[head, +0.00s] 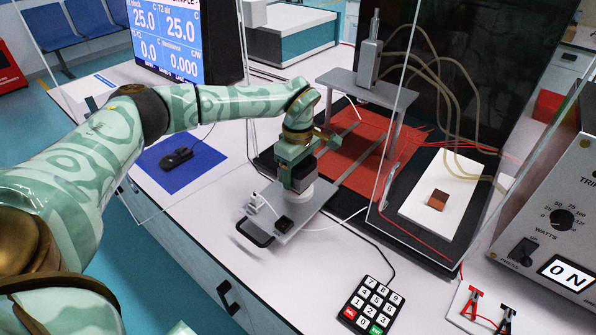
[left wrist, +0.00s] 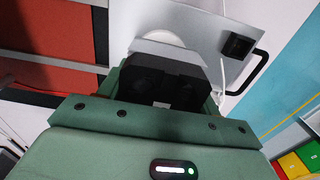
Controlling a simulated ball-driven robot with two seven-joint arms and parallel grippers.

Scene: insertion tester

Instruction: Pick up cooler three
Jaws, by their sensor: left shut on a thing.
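My left gripper (head: 298,181) is over a grey tray (head: 314,209) with a black handle, its jaws pointing down. It is shut on a dark block with a pale lower part, which seems to be the cooler; I see no number on it. In the left wrist view the dark block (left wrist: 160,80) sits between the green jaws, with a white round piece (left wrist: 165,37) beyond it. I cannot tell whether the block still touches the tray. A small white piece (head: 254,203) and a black square block (head: 284,223) stand on the tray. My right gripper is not in view.
Behind the tray are a red mat (head: 355,150) and a grey stand (head: 365,86). Clear panels and tubes rise near a white plate (head: 445,203) at right. A keypad (head: 372,306) lies in front, a mouse (head: 176,157) on a blue mat at left.

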